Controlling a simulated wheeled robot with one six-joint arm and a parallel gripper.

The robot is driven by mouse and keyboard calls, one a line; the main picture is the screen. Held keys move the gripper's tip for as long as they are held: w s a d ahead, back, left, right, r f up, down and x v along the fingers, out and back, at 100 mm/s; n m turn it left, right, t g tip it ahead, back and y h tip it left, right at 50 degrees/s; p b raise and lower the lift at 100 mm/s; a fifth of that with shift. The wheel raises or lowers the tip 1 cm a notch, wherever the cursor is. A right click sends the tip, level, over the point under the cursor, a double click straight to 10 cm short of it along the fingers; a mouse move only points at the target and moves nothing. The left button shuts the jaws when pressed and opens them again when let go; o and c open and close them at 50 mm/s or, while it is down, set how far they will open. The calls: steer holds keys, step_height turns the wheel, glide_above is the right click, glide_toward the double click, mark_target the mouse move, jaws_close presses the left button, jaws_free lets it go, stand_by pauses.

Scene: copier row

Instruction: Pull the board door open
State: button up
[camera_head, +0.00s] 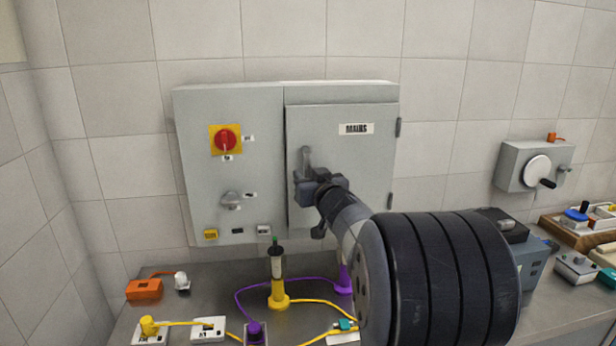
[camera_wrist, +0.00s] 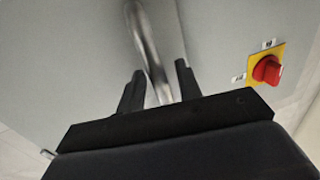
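The board is a grey wall cabinet (camera_head: 205,130) on a tiled wall. Its door (camera_head: 345,180) on the right half carries a "MAINS" label and hinges along its right edge. The door looks closed. A grey lever handle (camera_head: 305,158) is near the door's left edge; its lower part is hidden by my gripper (camera_head: 318,185). In the wrist view the metal handle (camera_wrist: 147,40) passes between the two dark fingertips of my gripper (camera_wrist: 158,85). The fingers stand apart on either side of it, with a visible gap on the right side.
A red rotary switch (camera_head: 225,140) on a yellow plate is on the cabinet's left half, above a grey knob (camera_head: 231,200). Below, the bench (camera_head: 215,285) holds yellow and purple cable plugs and an orange block (camera_head: 145,289). A crank box (camera_head: 530,165) is at right.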

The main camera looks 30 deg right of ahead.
steer(key=shift+w, duration=0.1)
steer(key=shift+c, duration=0.2)
jaws_close()
stand_by(0.4)
